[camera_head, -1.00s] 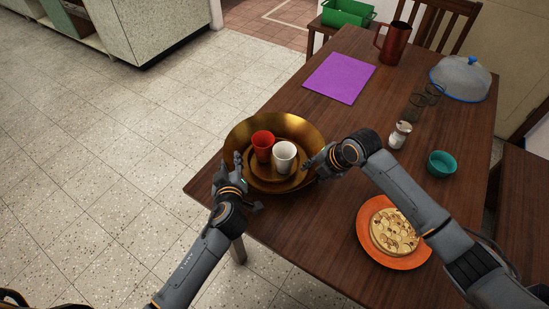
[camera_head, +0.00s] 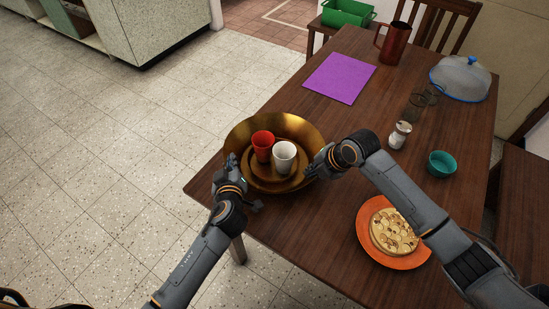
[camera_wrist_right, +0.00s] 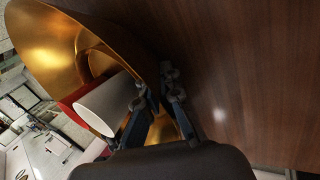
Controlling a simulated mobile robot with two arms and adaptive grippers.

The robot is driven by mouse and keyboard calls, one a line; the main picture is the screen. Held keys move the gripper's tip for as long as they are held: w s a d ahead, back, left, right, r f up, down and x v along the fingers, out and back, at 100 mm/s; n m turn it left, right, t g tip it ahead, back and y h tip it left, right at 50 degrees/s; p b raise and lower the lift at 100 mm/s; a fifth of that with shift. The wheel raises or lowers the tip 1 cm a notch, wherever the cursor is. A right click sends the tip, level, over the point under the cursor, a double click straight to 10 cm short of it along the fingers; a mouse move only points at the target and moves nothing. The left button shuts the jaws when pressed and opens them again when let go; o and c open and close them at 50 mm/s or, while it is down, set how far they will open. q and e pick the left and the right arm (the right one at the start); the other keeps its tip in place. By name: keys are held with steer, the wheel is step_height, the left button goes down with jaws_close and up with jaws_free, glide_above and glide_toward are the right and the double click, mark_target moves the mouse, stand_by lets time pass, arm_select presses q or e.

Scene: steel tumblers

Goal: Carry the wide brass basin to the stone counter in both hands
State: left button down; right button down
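The wide brass basin (camera_head: 285,125) stands on the near left corner of the wooden table, with a red cup (camera_head: 263,146), a white cup (camera_head: 284,158) and a round brass piece (camera_head: 262,183) inside. My left gripper (camera_head: 231,167) is at the basin's left rim, its fingers close together on it. My right gripper (camera_head: 318,163) is at the right rim. In the right wrist view, the fingers of this gripper (camera_wrist_right: 158,95) are closed on both sides of the basin's wall (camera_wrist_right: 45,45). A pale speckled counter (camera_head: 145,25) stands at the upper left; its top is mostly out of view.
The table (camera_head: 300,225) also bears an orange plate with a pie (camera_head: 364,238), a teal bowl (camera_head: 441,164), a shaker (camera_head: 400,135), a purple mat (camera_head: 340,78), a red pitcher (camera_head: 394,43) and a domed cover (camera_head: 460,77). Open tiled floor (camera_head: 120,130) lies left.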

arm_select(q)
steer(key=shift+r, duration=0.2)
arm_select(e)
steer(key=shift+r, duration=0.15)
